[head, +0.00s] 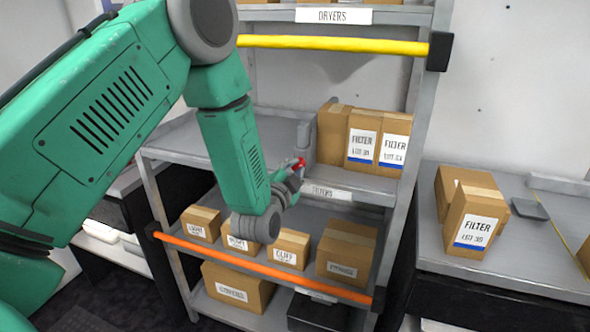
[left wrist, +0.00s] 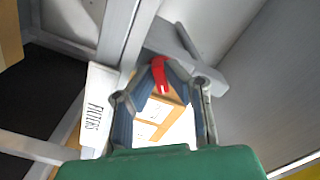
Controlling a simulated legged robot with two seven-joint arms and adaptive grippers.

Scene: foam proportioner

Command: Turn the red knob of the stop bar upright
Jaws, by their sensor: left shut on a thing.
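The red knob (head: 299,163) shows as a small red piece at the front edge of the middle shelf, left of the filter boxes. In the left wrist view the red knob (left wrist: 160,76) lies between my fingertips, tilted, in front of a grey bar-like part (left wrist: 188,48). My left gripper (head: 294,174) reaches to the knob from the front left. In the wrist view my left gripper (left wrist: 162,72) is shut on the red knob, with a finger on each side. Part of the knob is hidden by the fingers. My right gripper is not in view.
Filter boxes (head: 362,138) stand right of the knob on the middle shelf (head: 180,143). A yellow bar (head: 340,45) crosses above and an orange bar (head: 265,268) crosses below. Labelled boxes (head: 290,248) fill the lower shelf. A counter (head: 520,270) stands at the right.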

